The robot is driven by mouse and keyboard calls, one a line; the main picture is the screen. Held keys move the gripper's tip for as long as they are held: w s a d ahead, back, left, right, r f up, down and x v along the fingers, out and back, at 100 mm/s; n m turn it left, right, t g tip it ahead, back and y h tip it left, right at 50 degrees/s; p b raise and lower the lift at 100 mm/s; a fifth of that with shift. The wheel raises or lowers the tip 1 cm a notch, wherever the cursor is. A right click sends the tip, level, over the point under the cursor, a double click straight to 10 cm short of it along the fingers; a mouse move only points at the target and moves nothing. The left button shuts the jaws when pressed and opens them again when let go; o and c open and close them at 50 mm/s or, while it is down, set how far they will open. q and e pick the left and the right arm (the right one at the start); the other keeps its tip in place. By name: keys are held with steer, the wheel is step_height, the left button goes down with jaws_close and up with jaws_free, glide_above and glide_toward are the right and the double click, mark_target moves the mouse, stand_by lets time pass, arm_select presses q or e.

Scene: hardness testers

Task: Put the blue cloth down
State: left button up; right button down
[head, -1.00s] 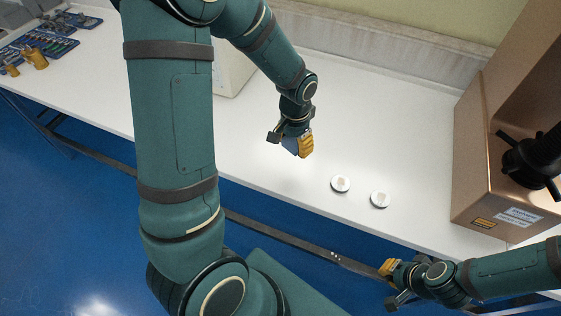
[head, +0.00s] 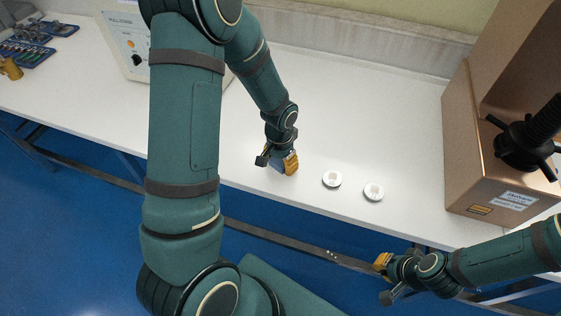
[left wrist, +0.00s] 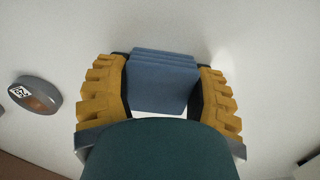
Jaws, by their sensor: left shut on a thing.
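The blue cloth (left wrist: 162,82) is a folded stack between the yellow fingers of my left gripper in the left wrist view. My left gripper (head: 278,161) is shut on it, low over the white table near its front edge. In the head view the cloth is mostly hidden by the fingers. Whether it touches the table I cannot tell. My right gripper (head: 382,279) is in front of the table edge, its fingers apart and nothing seen between them.
A brown machine (head: 480,170) stands at the right. A pale machine (head: 125,50) and blue trays (head: 25,52) are at the left. The middle back is clear.

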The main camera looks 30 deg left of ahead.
arm_select(q)
steer(key=shift+f, duration=0.15)
steer(key=o, duration=1.1)
steer(key=shift+o, duration=0.2)
steer(key=shift+r, duration=0.25)
step_height(320, 180, up, 12)
steer(key=p, duration=0.3)
steer(key=shift+a, duration=0.1)
